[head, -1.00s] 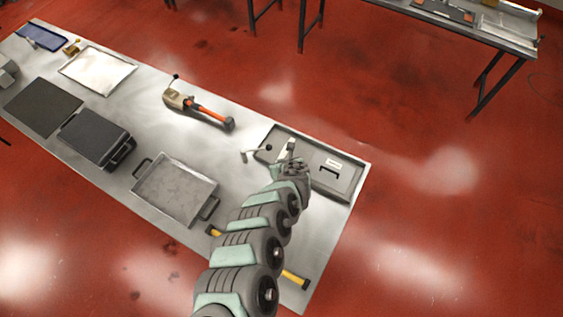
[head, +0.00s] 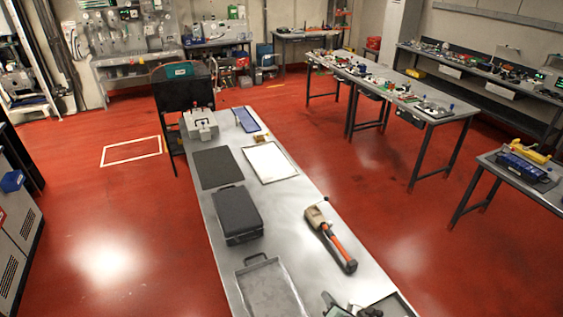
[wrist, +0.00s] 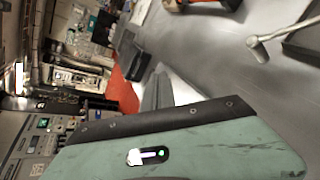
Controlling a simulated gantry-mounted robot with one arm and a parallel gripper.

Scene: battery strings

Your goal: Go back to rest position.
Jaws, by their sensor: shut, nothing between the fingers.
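My gripper (head: 368,311) shows only in part at the bottom edge of the head view, at the near end of the long metal table (head: 225,262). What shows of it is small and dark, and its fingertips are not clear. It is shut and empty. A metal T-shaped handle (wrist: 262,48) stands at the upper right of the wrist view, apart from that panel.
On the table are an orange-handled tool (head: 340,249), a black case (head: 237,212), a metal tray (head: 268,292), a dark mat (head: 216,168), a white-lined tray (head: 270,161) and a blue tray (head: 246,119). Other benches stand at the right and back. Red floor between is free.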

